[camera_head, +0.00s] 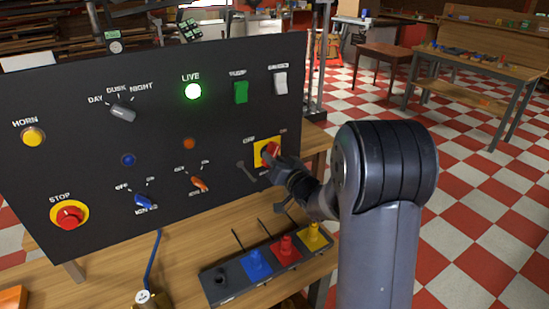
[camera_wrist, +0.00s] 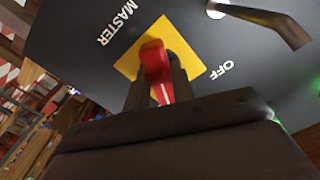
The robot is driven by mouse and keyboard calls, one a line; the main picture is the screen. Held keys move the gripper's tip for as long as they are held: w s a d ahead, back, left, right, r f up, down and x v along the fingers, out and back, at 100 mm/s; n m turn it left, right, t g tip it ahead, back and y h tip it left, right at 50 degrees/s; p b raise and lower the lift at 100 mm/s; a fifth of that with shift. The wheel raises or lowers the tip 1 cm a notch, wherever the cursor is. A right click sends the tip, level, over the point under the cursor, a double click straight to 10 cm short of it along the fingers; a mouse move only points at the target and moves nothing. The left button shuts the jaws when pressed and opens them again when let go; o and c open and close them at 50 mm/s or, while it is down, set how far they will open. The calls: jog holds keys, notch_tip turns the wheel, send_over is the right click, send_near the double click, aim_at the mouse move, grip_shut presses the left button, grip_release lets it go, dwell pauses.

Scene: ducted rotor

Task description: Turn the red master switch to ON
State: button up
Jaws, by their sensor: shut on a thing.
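The red master switch (camera_head: 271,153) sits on a yellow square plate (camera_head: 258,147) at the right of the black panel. My gripper (camera_head: 278,166) is at the switch and covers part of it. In the wrist view, the dark fingers are shut on the red handle (camera_wrist: 155,60), one on each side. A white line on the handle points down in that view, not toward the OFF label (camera_wrist: 222,70). The ON label is hidden there; in the head view it is small, at the plate's upper right. The MASTER label (camera_wrist: 117,22) is clear in the wrist view.
A green LIVE lamp (camera_head: 193,91) is lit on the panel (camera_head: 60,100). A grey lever (camera_head: 246,172) is just left of the switch. A box with blue, red and yellow plugs (camera_head: 285,248) stands on the wooden bench below.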

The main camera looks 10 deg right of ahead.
jog(key=shift+m+p, duration=0.45)
jog(key=shift+m, duration=1.45)
jog(key=o, duration=1)
jog(key=b+v, duration=0.1)
jog(key=v, duration=1)
jog(key=shift+b, duration=0.3)
jog(key=shift+w+a, duration=0.1)
jog(key=shift+w, duration=0.1)
